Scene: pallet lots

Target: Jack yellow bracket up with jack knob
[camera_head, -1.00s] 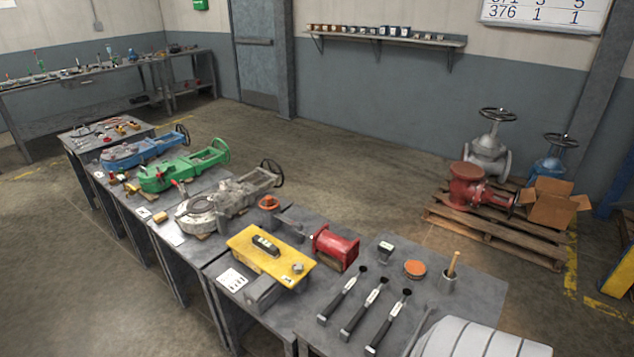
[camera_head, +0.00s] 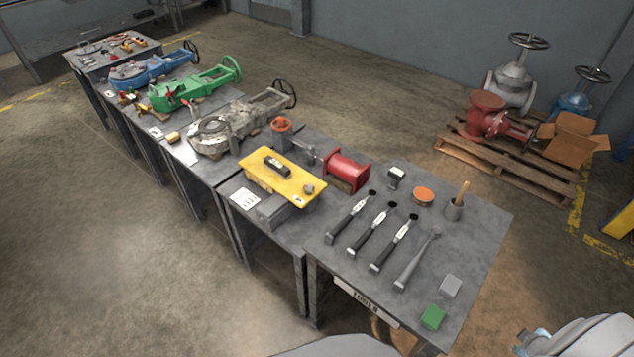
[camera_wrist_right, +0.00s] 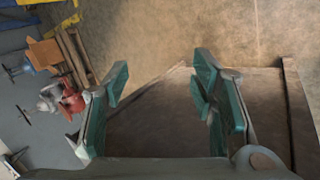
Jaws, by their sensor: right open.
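The yellow bracket (camera_head: 262,181) is a flat yellow plate on the grey bench, with a dark spirit level (camera_head: 277,165) on top and a small grey knob (camera_head: 308,189) near its right end. A grey block (camera_head: 279,209) is at its front edge. An orange round knob (camera_head: 281,125) stands behind the plate; I cannot tell which knob is the jack knob. My right gripper (camera_wrist_right: 160,85) is open and empty in the right wrist view, away from the bracket. My left gripper is not in view.
A red flanged cylinder (camera_head: 346,169) stands right of the bracket. Several torque wrenches (camera_head: 370,230) lie on the tool bench, with a green block (camera_head: 433,317) at its front. A pallet (camera_head: 512,165) holds valves and a carton at the right. The floor at left is clear.

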